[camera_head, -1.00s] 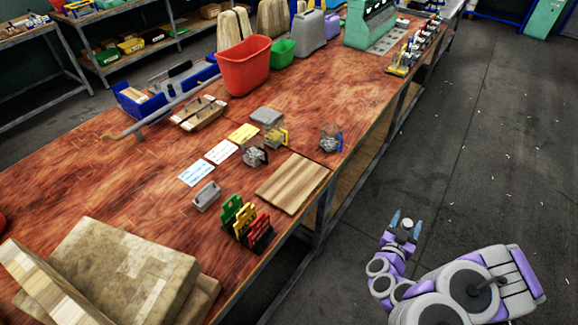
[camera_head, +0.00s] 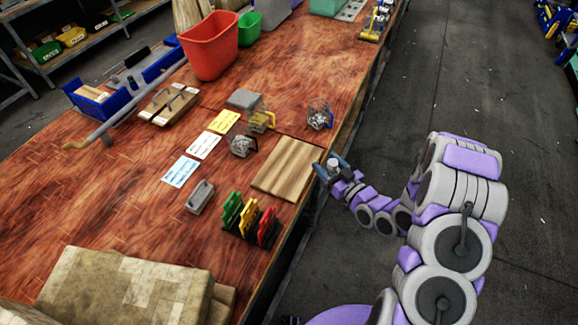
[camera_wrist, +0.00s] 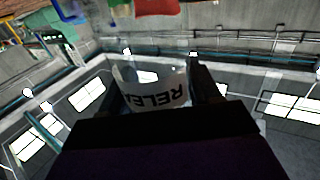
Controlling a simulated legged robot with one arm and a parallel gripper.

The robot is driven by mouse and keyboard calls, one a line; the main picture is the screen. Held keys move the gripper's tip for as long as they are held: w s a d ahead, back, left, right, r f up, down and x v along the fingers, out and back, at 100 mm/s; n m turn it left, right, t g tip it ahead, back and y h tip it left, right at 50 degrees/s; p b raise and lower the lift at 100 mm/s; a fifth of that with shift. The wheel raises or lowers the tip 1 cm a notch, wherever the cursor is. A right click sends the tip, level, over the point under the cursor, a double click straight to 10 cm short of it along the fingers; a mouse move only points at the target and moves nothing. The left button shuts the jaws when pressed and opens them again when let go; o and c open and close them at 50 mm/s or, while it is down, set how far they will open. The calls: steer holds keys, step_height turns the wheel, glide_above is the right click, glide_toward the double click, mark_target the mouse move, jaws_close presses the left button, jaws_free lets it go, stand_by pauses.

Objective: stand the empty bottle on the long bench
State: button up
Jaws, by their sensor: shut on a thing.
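My gripper (camera_head: 330,167) is beside the right edge of the long bench (camera_head: 130,195), just right of a striped wooden board. Its fingers are shut on a small pale thing. In the wrist view, a clear, curved bottle (camera_wrist: 150,80) with a white label reading "RELEA" sits between the dark fingers (camera_wrist: 160,88). I take it to be the empty bottle. Its lower part is hidden by my gripper, and its contents cannot be made out. The bench has a reddish wood top.
The wooden board (camera_head: 288,167) lies at the bench's right edge. A red bin (camera_head: 210,45) stands farther back. Bare bench top shows at left.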

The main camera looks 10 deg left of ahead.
steer(key=shift+s+a+f+n+g+y, duration=0.45)
steer(key=shift+a+n+g+y, duration=0.25)
steer(key=shift+g+y, duration=0.1)
steer(key=w+a+f+b, duration=0.1)
steer(key=w+a, duration=0.2)
steer(key=w+a+f+b, duration=0.1)
steer(key=w+a+f, duration=0.1)
steer(key=w+a, duration=0.2)
steer(key=w+a+f+b, duration=0.2)
steer(key=w+a, duration=0.1)
steer(key=w, duration=0.1)
steer(key=shift+w+a, duration=0.1)
steer(key=shift+a, duration=0.15)
steer(key=shift+a+f, duration=0.1)
steer(key=shift+d, duration=0.2)
steer(key=o, duration=0.8)
steer(key=shift+d, duration=0.15)
steer(key=shift+o, duration=1.3)
steer(key=shift+a, duration=0.2)
